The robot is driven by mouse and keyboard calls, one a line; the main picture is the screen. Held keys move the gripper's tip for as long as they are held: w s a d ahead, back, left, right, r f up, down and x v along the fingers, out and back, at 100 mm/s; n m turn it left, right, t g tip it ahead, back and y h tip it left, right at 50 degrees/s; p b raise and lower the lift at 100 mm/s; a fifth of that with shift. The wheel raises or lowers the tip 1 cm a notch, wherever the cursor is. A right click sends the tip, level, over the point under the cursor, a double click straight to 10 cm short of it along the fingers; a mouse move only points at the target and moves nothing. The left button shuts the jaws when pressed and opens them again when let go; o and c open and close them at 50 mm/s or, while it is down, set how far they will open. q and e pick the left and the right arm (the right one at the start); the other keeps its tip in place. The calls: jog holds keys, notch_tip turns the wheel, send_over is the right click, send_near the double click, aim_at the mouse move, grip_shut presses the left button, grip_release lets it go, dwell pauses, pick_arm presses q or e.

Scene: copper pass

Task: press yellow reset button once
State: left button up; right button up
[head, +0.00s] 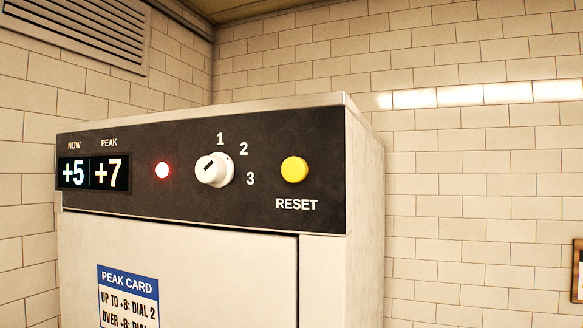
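The yellow reset button (294,169) is a round button on the right part of the black control panel (265,203), above the white word RESET. Nothing covers it. To its left is a white dial (214,169) with the marks 1, 2 and 3 around its upper right; its dark pointer line is slanted. Further left a small red light (162,170) glows. The display (93,173) reads NOW +5 and PEAK +7. Neither of my grippers shows in the head view.
The panel tops a pale metal cabinet (220,265) with a door below. A peak card (128,297) is on the door, cut off at the bottom. Tiled walls (470,190) stand behind. A vent (85,30) is at upper left. A wood-framed item (577,270) shows at the right edge.

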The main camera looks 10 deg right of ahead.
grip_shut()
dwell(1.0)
